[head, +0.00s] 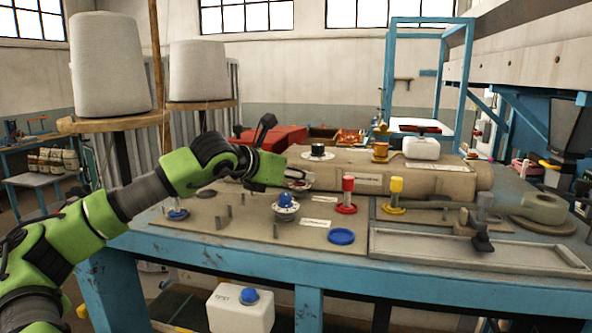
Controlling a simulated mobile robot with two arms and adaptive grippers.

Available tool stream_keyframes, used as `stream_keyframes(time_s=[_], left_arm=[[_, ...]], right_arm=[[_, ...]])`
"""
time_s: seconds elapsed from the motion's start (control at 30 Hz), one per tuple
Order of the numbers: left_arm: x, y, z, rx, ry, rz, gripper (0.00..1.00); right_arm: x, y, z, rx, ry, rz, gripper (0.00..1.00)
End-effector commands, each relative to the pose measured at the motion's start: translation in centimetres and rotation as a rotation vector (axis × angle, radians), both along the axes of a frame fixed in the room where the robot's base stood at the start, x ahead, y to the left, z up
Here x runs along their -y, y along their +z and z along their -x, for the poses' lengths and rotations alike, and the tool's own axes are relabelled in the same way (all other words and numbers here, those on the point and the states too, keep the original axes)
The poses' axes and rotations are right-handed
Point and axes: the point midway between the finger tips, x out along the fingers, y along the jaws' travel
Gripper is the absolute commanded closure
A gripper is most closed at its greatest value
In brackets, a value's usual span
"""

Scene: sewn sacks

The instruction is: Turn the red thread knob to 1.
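My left gripper (294,176) reaches in from the left over the wooden board, with its fingertips at a small dial with a reddish knob (299,184). The gripper hides part of this dial, and I cannot tell whether the fingers touch or hold the knob. Its colour is hard to make out, and its numbers and pointer are too small to read. A blue knob on a white dial (286,206) stands just in front of it. A black knob on a white dial (318,152) is behind it.
A red post (347,194) and a yellow post (396,193) stand right of the dials. A blue disc (341,236) lies at the board's front. Metal pegs stand on the left. A shallow grey tray (470,253) is on the right. Large thread cones (110,65) stand back left.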

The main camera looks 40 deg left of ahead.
Motion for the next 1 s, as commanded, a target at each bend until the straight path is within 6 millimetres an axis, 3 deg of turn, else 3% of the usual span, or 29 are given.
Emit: stream_keyframes(time_s=[0.2,0.33,0.37,0.7,1.0], left_arm=[[0.0,0.0,0.0,0.000,0.000,0.000,0.66],[0.0,0.0,0.0,0.000,0.000,0.000,0.98],[0.0,0.0,0.0,0.000,0.001,0.000,1.00],[-0.2,0.0,0.0,0.003,-0.019,0.002,1.00],[-0.5,0.2,0.0,0.007,-0.145,0.003,1.00]], right_arm=[[0.0,-0.1,1.1,-0.016,0.000,0.001,0.65],[0.1,-0.1,1.0,-0.015,-0.001,0.001,0.65],[0.1,-0.1,1.0,-0.015,-0.001,0.001,0.65],[0.1,-0.3,0.6,-0.010,-0.001,0.001,0.65],[0.1,-1.1,0.5,-0.008,-0.002,0.002,0.65]])
